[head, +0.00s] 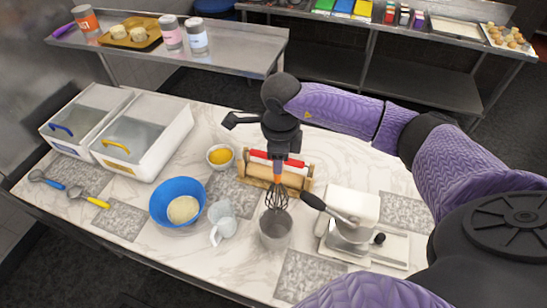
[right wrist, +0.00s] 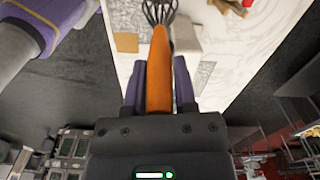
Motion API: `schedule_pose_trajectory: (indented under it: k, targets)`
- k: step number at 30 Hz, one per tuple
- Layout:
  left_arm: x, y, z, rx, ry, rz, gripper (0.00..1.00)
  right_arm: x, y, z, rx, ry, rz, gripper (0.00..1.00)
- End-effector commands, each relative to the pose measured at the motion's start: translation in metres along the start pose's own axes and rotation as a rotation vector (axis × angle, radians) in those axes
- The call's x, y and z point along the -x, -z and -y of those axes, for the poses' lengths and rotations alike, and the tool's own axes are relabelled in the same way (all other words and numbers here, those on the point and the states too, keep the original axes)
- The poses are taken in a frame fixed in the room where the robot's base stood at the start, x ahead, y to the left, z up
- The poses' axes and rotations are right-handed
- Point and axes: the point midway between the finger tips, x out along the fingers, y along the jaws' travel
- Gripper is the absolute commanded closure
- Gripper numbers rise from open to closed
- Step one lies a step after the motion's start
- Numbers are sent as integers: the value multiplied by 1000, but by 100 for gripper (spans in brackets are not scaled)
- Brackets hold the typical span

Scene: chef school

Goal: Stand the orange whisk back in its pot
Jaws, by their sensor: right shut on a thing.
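My right gripper (head: 279,158) points down over the counter and is shut on the orange whisk. The whisk (head: 277,196) hangs about upright with its wire head down. In the right wrist view its orange handle (right wrist: 160,70) lies between the two fingers, wires at the far end. The grey metal pot (head: 275,232) stands on the counter directly below. The wire tips overlap the pot's far rim in the head view; I cannot tell if they are inside it or just above. My left gripper is not in view.
A rolling pin on a wooden stand (head: 296,179) is just behind the whisk. A white mixer or scale (head: 350,207) with a black-handled tool is close right. A glass jug (head: 223,222), blue bowl (head: 160,207) and yellow-filled bowl (head: 220,168) stand left. Counter in front is clear.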

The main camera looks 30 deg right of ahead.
Motion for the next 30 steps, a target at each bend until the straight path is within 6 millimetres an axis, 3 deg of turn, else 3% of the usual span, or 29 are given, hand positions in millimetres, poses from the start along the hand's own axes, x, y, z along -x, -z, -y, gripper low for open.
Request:
schedule_pose_trajectory:
  k: [8, 30]
  targets:
    - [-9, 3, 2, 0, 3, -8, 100, -13, 0, 0, 2, 0, -1, 100]
    - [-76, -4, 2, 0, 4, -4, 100, -96, 1, 0, 1, 1, -1, 100]
